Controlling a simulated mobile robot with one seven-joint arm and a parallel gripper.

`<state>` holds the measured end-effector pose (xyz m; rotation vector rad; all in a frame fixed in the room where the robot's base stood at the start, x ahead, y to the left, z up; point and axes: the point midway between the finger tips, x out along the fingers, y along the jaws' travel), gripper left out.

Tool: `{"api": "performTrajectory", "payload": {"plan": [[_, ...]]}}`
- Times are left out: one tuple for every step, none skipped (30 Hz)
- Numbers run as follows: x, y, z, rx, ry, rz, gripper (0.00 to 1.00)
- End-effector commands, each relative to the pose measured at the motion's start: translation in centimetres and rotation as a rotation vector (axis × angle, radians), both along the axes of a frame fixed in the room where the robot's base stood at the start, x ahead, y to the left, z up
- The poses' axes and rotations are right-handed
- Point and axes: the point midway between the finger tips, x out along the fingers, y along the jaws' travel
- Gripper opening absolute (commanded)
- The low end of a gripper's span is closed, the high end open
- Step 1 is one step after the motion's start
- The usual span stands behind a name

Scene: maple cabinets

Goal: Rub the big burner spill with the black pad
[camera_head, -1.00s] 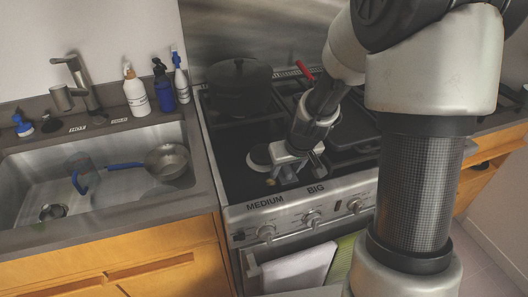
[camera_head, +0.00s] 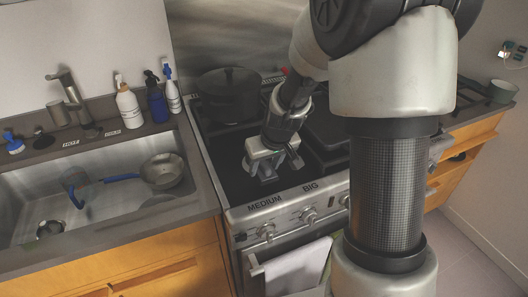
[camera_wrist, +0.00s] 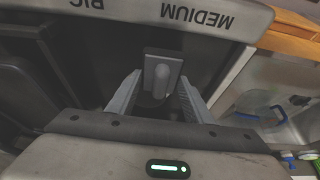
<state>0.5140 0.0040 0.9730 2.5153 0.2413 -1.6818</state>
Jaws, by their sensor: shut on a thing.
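My gripper (camera_head: 268,172) is low over the front of the dark stovetop (camera_head: 235,150), behind the MEDIUM label (camera_head: 264,202) and left of the BIG label (camera_head: 310,187). In the wrist view its two fingers (camera_wrist: 158,98) are closed in on a dark pad (camera_wrist: 150,54) with a grey raised grip (camera_wrist: 162,74). The pad is close to the stovetop; I cannot tell whether it touches. In the head view the gripper hides the pad. I cannot make out a spill in either current view.
A black lidded pot (camera_head: 229,94) stands at the back left of the stove. Dark grates (camera_head: 325,128) lie to the right. The sink (camera_head: 110,205) at left holds a metal pan (camera_head: 162,170). Bottles (camera_head: 155,103) stand behind it. A towel (camera_head: 296,268) hangs on the oven front.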

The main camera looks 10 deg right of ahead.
Motion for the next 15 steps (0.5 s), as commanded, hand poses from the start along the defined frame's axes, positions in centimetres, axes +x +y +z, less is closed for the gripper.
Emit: {"api": "performTrajectory", "payload": {"plan": [[0.1,0.0,0.8,0.0,-0.001,0.0,0.25],[0.2,0.0,1.1,0.0,0.0,0.0,0.25],[0.2,-0.1,1.5,-0.001,0.0,0.001,0.25],[0.3,-0.1,1.7,-0.001,-0.001,0.001,0.25],[0.4,-0.1,2.0,-0.001,-0.001,0.001,0.25],[0.5,-0.1,2.4,-0.001,-0.002,0.0,0.25],[0.5,-0.1,2.7,-0.001,-0.002,0.0,0.25],[0.6,-0.1,2.9,-0.001,-0.002,0.0,0.25],[0.6,-0.1,3.3,-0.001,-0.002,0.0,0.25],[0.7,-0.1,3.5,0.0,-0.002,-0.001,0.25],[0.7,-0.1,3.7,0.001,-0.001,-0.001,0.25],[0.7,-0.1,3.9,0.001,-0.001,-0.001,0.25],[0.8,-0.1,4.0,0.001,-0.001,-0.001,0.25],[0.8,-0.1,4.0,0.001,-0.001,-0.001,0.25],[0.8,-0.1,4.1,0.001,-0.001,-0.001,0.25]]}}
